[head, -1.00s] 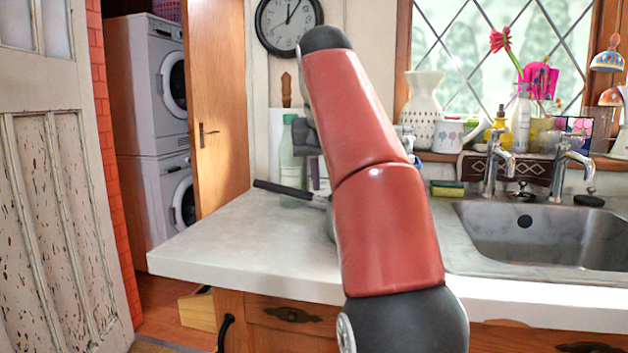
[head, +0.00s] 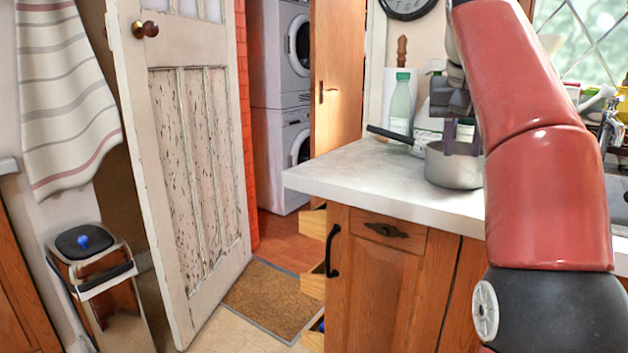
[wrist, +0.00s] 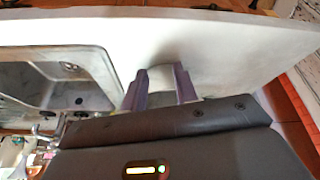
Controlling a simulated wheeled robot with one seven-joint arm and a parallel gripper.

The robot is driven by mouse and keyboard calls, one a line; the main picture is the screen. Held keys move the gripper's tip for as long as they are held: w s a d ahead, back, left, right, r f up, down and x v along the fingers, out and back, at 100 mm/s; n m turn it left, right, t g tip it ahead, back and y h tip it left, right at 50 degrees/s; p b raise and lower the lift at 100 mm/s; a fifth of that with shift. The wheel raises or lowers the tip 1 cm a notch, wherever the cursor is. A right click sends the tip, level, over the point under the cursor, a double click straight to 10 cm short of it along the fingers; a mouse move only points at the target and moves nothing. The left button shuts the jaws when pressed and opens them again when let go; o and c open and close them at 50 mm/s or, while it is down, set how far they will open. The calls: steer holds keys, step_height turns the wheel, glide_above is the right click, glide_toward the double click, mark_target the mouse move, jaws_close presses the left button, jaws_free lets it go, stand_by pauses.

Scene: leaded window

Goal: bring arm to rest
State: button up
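My arm, with red links, stands at the right of the head view. My gripper (head: 462,138) hangs from it over the worktop (head: 340,172), at the saucepan in the picture. The arm hides part of the gripper there. In the wrist view my gripper (wrist: 160,88) shows two purple fingers standing apart. A pale rounded shape lies between or beyond them; I cannot tell whether they touch it. The saucepan (head: 452,172) is metal, with a dark handle pointing left, and sits on the worktop.
A green-tinted bottle (head: 400,105) stands behind the saucepan. A sink (wrist: 60,85) shows in the wrist view. A worn cream door (head: 185,170) stands open at left, with a bin (head: 95,275) beside it. Drawers (head: 312,260) stick out at the cabinet's left end. A doormat (head: 265,300) lies on the floor.

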steer(key=s+a+f+n, duration=0.1)
steer(key=s+a+f, duration=0.2)
steer(key=s+f, duration=0.4)
steer(key=s+a+f+n+t+y, duration=0.1)
steer(key=s+a+f, duration=0.1)
steer(key=s+f, duration=0.6)
steer(key=s+a+f+n+y, duration=0.1)
steer(key=s+a+f, duration=0.2)
steer(key=s+f, duration=0.4)
step_height(320, 180, down, 9)
steer(key=shift+s+a+n+t, duration=0.3)
steer(key=shift+s+a, duration=0.05)
steer(key=shift+s, duration=0.05)
steer(key=shift+o, duration=0.3)
